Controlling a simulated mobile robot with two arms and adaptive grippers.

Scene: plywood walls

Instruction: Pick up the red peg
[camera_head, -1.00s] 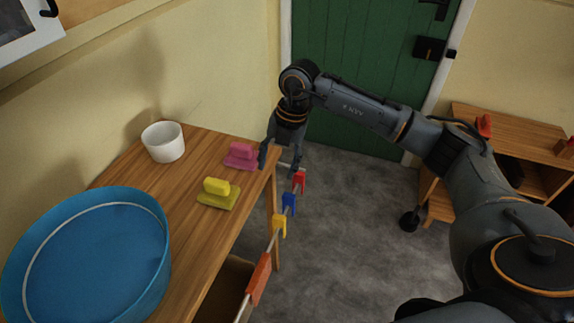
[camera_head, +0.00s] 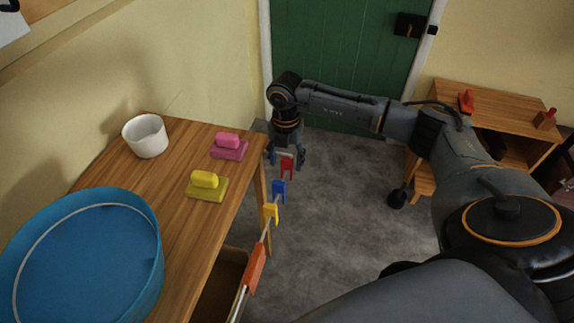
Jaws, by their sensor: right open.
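The red peg (camera_head: 287,167) sits at the far end of a thin rail beside the table, beyond a blue peg (camera_head: 279,190) and a yellow peg (camera_head: 270,213). My right gripper (camera_head: 287,158) points down with its fingers spread, directly above or around the top of the red peg. I cannot tell whether the fingers touch the peg. My left gripper is not in view.
The wooden table (camera_head: 175,215) holds a blue tub (camera_head: 85,265), a white cup (camera_head: 146,136), a yellow block piece (camera_head: 206,186) and a pink one (camera_head: 229,147). An orange piece (camera_head: 254,269) is on the near rail. A wooden shelf (camera_head: 490,115) stands at right.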

